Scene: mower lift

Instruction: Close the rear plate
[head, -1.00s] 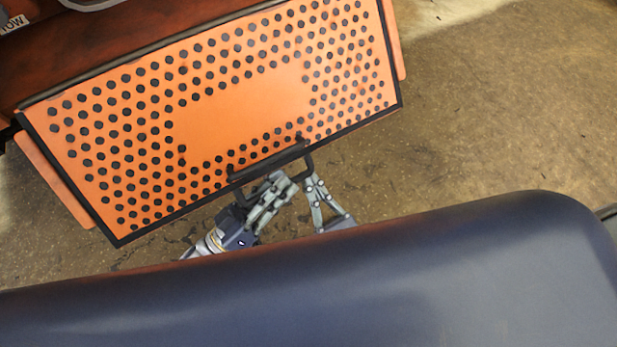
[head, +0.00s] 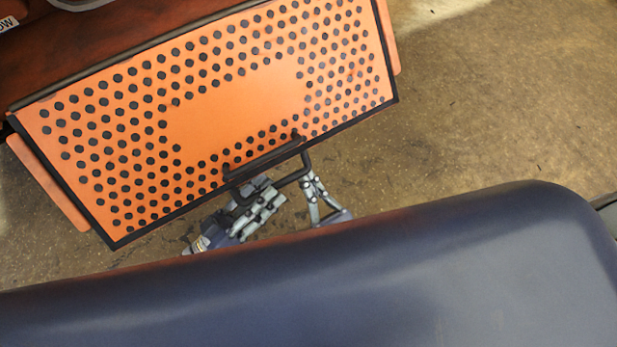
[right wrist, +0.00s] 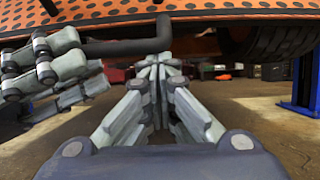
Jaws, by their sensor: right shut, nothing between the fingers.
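The rear plate (head: 235,95) is an orange perforated panel with a black rim, seen tilted in the head view. Its underside edge also shows across the top of the right wrist view (right wrist: 200,14). A black handle (head: 268,167) sticks out from its lower edge; its bar shows in the right wrist view (right wrist: 128,47). My right gripper (right wrist: 157,62) is shut and empty, its fingertips just below the bar's right end; I cannot tell whether they touch. My left gripper (head: 262,190) is beside the handle's left part, its grip partly hidden; it shows at left in the wrist view (right wrist: 42,62).
Concrete floor (head: 490,110) is clear at right. A black tyre (right wrist: 275,42) and a blue post (right wrist: 303,80) stand at right in the wrist view.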

